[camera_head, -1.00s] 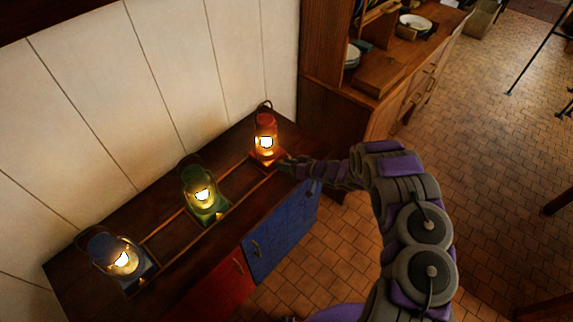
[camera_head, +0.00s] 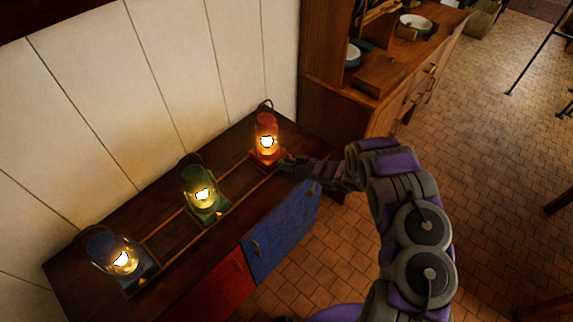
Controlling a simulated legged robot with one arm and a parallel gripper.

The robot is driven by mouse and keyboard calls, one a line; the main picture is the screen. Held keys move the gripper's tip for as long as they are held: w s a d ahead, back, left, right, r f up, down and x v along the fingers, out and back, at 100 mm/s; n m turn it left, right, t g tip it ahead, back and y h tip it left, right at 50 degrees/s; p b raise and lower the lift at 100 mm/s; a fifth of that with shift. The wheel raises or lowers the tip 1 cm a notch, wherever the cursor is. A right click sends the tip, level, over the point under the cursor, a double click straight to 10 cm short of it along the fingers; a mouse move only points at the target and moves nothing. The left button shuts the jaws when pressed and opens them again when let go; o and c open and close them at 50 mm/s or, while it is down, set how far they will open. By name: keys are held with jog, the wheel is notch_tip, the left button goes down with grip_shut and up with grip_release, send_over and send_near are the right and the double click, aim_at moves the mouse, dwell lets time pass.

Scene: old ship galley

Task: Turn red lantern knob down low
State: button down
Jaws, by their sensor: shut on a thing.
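The red lantern (camera_head: 266,125) stands upright and lit at the far right end of the dark wooden counter. My gripper (camera_head: 285,163) is at the front right of its base, reaching in from the right. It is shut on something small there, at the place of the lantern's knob. The knob itself is hidden by the fingers and too small to make out. A green lantern (camera_head: 201,206) and a blue lantern (camera_head: 128,271), both lit, stand further left along the counter.
The counter (camera_head: 165,285) has a thin raised rail along its top. Below are a red door (camera_head: 220,290) and a blue door (camera_head: 285,235). A wooden dresser (camera_head: 330,60) with plates stands behind to the right. Panelled wall (camera_head: 150,75) is behind; tiled floor (camera_head: 480,150) is free at right.

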jog(key=shift+s+a+f+n+t+h+b, duration=0.1)
jog(key=shift+n+t+h+b, duration=0.2)
jog(key=shift+n+b, duration=0.25)
jog(key=shift+s+a+n+t+h+b, duration=0.1)
jog(key=shift+n+t+h+b, duration=0.2)
jog(key=shift+n, duration=0.35)
jog(key=n+t+b, duration=0.1)
jog(key=n+b, duration=0.1)
jog(key=b, duration=0.1)
jog(key=shift+s+f+h+b, duration=0.1)
jog(key=shift+f+h+b, duration=0.05)
jog(key=shift+h+b, duration=0.2)
jog(key=n+t+b, duration=0.1)
jog(key=n+b, duration=0.1)
jog(key=shift+t+h+b, duration=0.25)
jog(key=shift+t+b, duration=0.05)
jog(key=shift+b, duration=0.35)
jog(key=shift+a+r+n, duration=0.1)
jog(key=shift+r+n, duration=0.1)
jog(key=shift+n, duration=0.2)
jog(key=c, duration=0.8)
grip_release()
jog(key=shift+c, duration=0.2)
